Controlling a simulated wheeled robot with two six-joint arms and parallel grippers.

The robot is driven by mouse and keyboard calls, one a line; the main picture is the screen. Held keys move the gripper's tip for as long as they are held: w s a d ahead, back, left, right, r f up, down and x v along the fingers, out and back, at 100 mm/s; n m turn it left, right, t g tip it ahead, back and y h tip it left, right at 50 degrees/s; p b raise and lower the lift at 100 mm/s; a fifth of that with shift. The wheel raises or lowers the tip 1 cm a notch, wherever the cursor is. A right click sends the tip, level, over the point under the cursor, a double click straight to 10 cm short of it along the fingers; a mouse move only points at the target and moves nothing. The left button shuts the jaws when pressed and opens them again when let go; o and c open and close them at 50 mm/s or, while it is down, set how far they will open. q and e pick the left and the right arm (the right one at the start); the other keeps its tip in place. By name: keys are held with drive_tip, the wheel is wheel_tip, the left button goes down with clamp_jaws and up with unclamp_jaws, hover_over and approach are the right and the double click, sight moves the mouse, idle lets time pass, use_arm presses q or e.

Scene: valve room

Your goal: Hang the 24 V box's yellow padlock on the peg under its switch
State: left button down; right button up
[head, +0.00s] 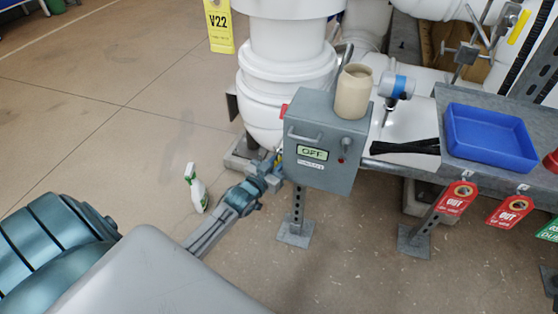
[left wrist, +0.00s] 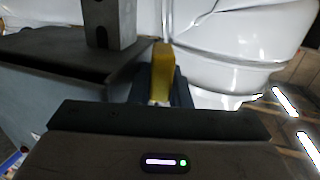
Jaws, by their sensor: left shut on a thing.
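A grey box (head: 318,178) with a display reading OFF (head: 313,153) stands on a post; its small lower label is too small to read. My left gripper (head: 277,163) is at the box's left side, shut on the yellow padlock (left wrist: 162,72). In the left wrist view the padlock sits between the fingers (left wrist: 160,92), beside the box; its shackle is not clear. My right gripper is out of view.
A tan jar (head: 353,92) stands on the box, and a bar handle (head: 303,135) is on its front. White pipework (head: 288,65) rises close behind. A shelf with a blue tray (head: 490,135) and red tags (head: 457,197) is at right. A spray bottle (head: 196,188) stands on the floor.

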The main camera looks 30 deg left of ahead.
use_arm(q)
drive_tip(key=shift+s+f, duration=0.1)
drive_tip(key=shift+f, duration=0.1)
drive_tip(key=c, duration=1.5)
unclamp_jaws()
drive_tip(key=shift+o, duration=0.9)
drive_tip(key=shift+f, duration=0.1)
drive_tip(key=shift+c, duration=0.4)
drive_tip(key=shift+s, duration=0.15)
